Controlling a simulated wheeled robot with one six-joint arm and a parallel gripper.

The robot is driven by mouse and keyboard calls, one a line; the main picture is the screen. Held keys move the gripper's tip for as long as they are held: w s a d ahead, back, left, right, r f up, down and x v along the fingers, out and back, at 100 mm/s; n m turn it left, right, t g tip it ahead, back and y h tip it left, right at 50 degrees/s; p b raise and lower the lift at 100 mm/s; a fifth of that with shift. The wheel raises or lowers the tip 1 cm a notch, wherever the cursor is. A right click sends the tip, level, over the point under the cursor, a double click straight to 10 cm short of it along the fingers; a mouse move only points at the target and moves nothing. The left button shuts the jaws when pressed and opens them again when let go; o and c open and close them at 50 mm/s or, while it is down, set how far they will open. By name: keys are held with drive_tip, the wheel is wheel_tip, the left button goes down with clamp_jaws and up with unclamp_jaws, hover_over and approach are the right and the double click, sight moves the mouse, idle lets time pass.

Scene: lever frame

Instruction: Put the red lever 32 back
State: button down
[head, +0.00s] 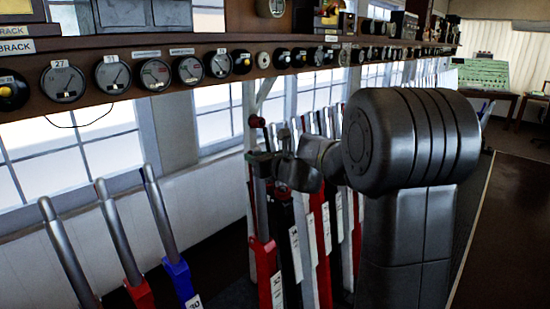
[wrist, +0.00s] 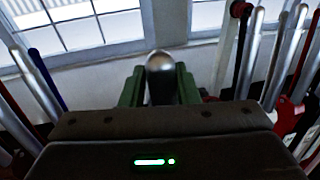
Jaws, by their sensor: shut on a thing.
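The red lever 32 (head: 265,262) stands nearly upright in the head view, with a silver handle on a red lower part. A white plate is on it near the lower edge, and its foot is out of frame. My gripper (head: 268,163) is at the top of its handle, with the dark arm wrist to the right. In the wrist view the silver handle top (wrist: 160,75) sits between the green-padded fingers of my gripper (wrist: 160,92), which are shut on it. The handle below is hidden by the gripper body.
Two red levers (head: 139,290) and a blue lever (head: 178,275) with silver handles lean at the left. More levers (head: 322,225) stand close together right of lever 32, partly behind my arm. A shelf with dials (head: 155,75) runs above, and windows are behind.

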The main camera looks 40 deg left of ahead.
drive_tip(key=w+a+f+h+p, duration=0.1)
drive_tip(key=a+p, duration=0.6)
drive_tip(key=a, duration=1.2)
drive_tip(key=shift+w+f, duration=0.4)
drive_tip(key=shift+w, duration=0.25)
drive_tip(key=c, duration=1.2)
unclamp_jaws()
drive_tip(key=shift+a+f, duration=0.15)
drive_tip(key=shift+a, duration=0.05)
drive_tip(key=shift+c, duration=0.2)
drive_tip(key=b+v, duration=0.5)
drive_tip(key=v, duration=0.8)
drive_tip(key=shift+s, duration=0.2)
drive_tip(key=shift+d, duration=0.1)
